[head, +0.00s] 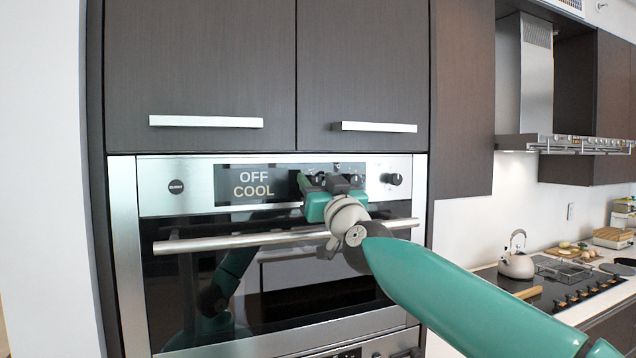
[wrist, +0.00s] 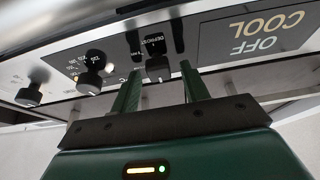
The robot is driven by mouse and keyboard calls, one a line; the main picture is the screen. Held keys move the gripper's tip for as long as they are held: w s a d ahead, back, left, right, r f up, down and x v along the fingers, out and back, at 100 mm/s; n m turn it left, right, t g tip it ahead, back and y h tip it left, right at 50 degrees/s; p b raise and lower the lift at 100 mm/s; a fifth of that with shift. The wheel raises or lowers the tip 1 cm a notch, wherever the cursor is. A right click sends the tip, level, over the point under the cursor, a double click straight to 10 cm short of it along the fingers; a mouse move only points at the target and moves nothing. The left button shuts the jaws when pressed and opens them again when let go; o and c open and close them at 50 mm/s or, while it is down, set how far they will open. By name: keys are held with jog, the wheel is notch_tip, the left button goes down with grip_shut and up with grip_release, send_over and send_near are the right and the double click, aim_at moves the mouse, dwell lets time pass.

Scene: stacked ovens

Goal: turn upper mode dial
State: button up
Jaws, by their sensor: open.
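The upper oven's control panel (head: 150,200) has a display (head: 252,184) reading OFF COOL. My gripper (head: 330,181) is at this panel, just right of the display, and covers much of what is behind it in the head view. In the wrist view, my gripper (wrist: 160,74) is open. Its two green fingers stand on either side of a black dial (wrist: 158,68), with a printed label, DEFROST among it, beside the dial. Whether the fingers touch the dial I cannot tell. Another dial (wrist: 90,82) with a printed scale sits to its left.
A further knob (head: 392,179) stands at the panel's right end. The long oven handle (head: 230,241) runs below the panel, under my gripper. Cabinet doors with bar handles (head: 206,121) are above. A cooktop with a kettle (head: 516,263) is at right.

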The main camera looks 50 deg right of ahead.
jog(key=shift+w+d+r, duration=0.1)
jog(key=shift+w, duration=0.1)
jog(key=shift+c, duration=0.3)
jog(key=c, duration=0.9)
jog(key=shift+m, duration=0.3)
jog(key=m+g+h, duration=0.1)
jog(key=m, duration=0.2)
jog(key=m+g+h, duration=0.1)
jog(key=m, duration=0.1)
jog(key=m+g+h, duration=0.1)
jog(key=m, duration=0.2)
jog(key=shift+s+d+m, duration=0.1)
jog(key=shift+d+m, duration=0.05)
jog(key=shift+m, duration=0.15)
jog(key=shift+m+g+h, duration=0.25)
jog(key=shift+m+g, duration=0.5)
jog(key=shift+m, duration=0.85)
jog(key=shift+m+g+h, duration=0.25)
jog(key=shift+m+g, duration=0.5)
jog(key=shift+m, duration=1.15)
